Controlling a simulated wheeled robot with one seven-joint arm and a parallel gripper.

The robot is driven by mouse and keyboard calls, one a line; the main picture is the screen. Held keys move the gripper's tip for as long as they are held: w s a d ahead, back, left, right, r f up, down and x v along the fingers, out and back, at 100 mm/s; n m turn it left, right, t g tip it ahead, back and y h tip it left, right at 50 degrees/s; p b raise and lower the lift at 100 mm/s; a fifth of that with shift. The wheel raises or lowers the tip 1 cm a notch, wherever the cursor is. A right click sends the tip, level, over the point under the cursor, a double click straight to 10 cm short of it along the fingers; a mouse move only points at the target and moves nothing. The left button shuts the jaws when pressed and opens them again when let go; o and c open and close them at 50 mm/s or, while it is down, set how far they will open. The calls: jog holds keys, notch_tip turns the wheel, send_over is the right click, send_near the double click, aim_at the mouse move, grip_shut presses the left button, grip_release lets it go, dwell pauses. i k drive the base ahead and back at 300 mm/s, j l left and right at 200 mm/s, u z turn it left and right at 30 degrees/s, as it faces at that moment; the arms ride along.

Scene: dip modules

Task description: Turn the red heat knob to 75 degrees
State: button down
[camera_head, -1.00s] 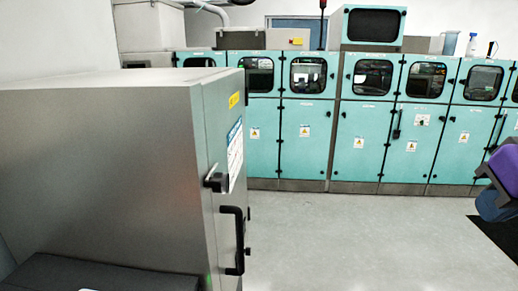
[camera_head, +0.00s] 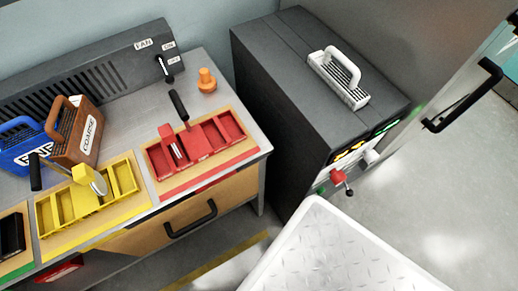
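A red knob (camera_head: 337,177) sits low on the front of a dark grey machine (camera_head: 290,90) right of centre in the head view. It has a small dark lever or tip beside it. Lit yellow digits (camera_head: 349,151) and green digits (camera_head: 385,128) show above it, too slanted to read. The knob's angle and any degree marks cannot be made out. My gripper is not in view.
A workbench with red trays (camera_head: 205,145), yellow trays (camera_head: 90,200), a blue basket (camera_head: 22,148) and a brown basket (camera_head: 78,140) stands at left. A white-handled rack (camera_head: 340,75) sits on the machine. A white textured platform (camera_head: 335,255) is in front. Floor at right is clear.

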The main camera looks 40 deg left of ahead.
aim_at(338, 177)
jog(key=u, duration=1.25)
